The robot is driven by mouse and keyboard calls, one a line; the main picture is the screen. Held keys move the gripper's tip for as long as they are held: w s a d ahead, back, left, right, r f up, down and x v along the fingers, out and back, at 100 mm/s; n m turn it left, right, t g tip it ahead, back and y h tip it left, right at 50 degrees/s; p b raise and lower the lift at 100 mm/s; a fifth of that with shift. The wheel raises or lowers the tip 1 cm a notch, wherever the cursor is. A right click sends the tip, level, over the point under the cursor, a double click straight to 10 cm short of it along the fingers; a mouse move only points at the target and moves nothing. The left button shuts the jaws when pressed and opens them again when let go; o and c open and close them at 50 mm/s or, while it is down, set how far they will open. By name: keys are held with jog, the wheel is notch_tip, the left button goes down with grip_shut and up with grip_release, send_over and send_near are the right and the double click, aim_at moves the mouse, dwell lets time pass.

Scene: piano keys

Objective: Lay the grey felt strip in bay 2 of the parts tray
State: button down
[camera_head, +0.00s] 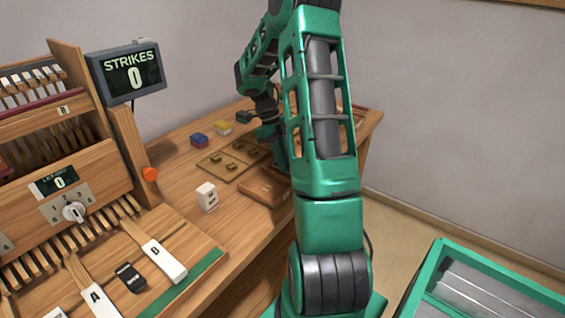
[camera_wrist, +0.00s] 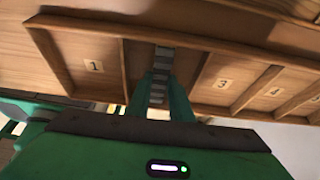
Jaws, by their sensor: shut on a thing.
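The wooden parts tray (camera_wrist: 85,45) fills the upper wrist view. Its bays are split by thin wooden dividers, with labels 1, 3, 4 and 5 showing. My gripper (camera_wrist: 160,72) is over the bay between 1 and 3, and its fingers cover that bay's label. The fingers are shut on a narrow grey piece, the grey felt strip (camera_wrist: 163,52), of which only a little shows between them. I cannot tell whether the strip touches the bay floor. In the head view my arm hides the gripper and the strip.
The keyboard frame (camera_head: 85,185) and strikes display (camera_head: 130,72) are at left.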

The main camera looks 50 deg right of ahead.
jog(key=c, duration=1.6)
grip_release()
jog(key=v, duration=1.2)
jog(key=s+a+r+n, duration=0.4)
jog(key=s+r+n, duration=0.1)
jog(key=n, duration=0.2)
jog(key=s+a+f+n+t, duration=0.1)
jog(key=s+a+n, duration=0.4)
jog(key=s+n, duration=0.1)
jog(key=s+a+f+n+t, duration=0.1)
jog(key=s+a+n+t, duration=0.1)
jog(key=s+a+n, duration=0.4)
jog(key=s+a+f+n+t, duration=0.1)
jog(key=s+a+n, duration=0.4)
jog(key=s+n, duration=0.3)
jog(key=shift+s+a+n+t+y, duration=0.15)
jog(key=shift+a+n+t+y, duration=0.15)
jog(key=shift+n, duration=0.6)
